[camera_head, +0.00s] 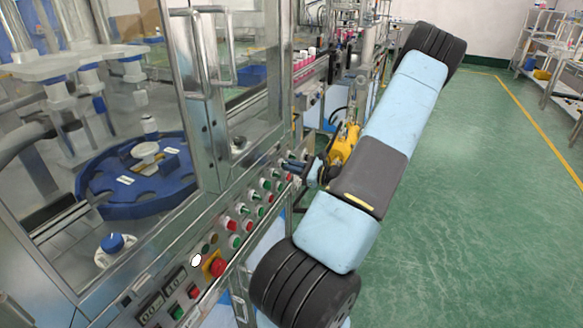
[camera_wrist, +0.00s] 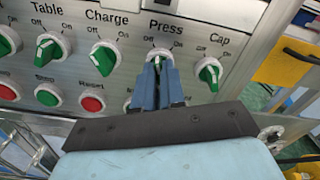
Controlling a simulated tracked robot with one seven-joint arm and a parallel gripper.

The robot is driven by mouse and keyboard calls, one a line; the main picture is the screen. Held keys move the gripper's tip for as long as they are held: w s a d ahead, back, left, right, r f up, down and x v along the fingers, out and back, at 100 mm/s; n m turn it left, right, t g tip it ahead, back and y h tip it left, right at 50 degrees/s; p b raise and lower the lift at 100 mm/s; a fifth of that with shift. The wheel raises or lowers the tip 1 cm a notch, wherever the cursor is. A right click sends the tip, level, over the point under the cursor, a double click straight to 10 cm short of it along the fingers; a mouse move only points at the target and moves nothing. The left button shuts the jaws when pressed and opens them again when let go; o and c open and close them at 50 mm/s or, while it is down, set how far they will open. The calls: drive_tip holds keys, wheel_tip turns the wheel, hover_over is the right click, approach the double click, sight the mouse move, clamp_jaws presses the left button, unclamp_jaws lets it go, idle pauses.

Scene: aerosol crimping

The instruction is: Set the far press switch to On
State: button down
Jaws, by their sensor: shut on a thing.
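In the wrist view the press switch (camera_wrist: 158,54) sits under the "Press" label, between the charge and cap switches. My gripper (camera_wrist: 158,66) is shut on its knob, with both blue fingers pointing at the panel. The fingers hide most of the knob, so I cannot tell which way it points. In the head view my gripper (camera_head: 290,164) reaches the far end of the control panel from the right, and the press switch cannot be made out there.
The charge switch (camera_wrist: 103,54) and cap switch (camera_wrist: 209,71) flank my fingers closely. A table switch (camera_wrist: 51,47) and a red reset button (camera_wrist: 92,103) are also on the panel. In the head view a red emergency button (camera_head: 217,267) is nearer. Green floor (camera_head: 470,200) is clear on the right.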

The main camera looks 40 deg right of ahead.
drive_tip(key=shift+d+m, duration=0.2)
drive_tip(key=shift+m, duration=4.8)
drive_tip(key=c, duration=1.2)
unclamp_jaws()
drive_tip(key=shift+a, duration=0.1)
drive_tip(key=v, duration=1.3)
drive_tip(key=shift+s+f, duration=0.1)
drive_tip(key=shift+s, duration=0.25)
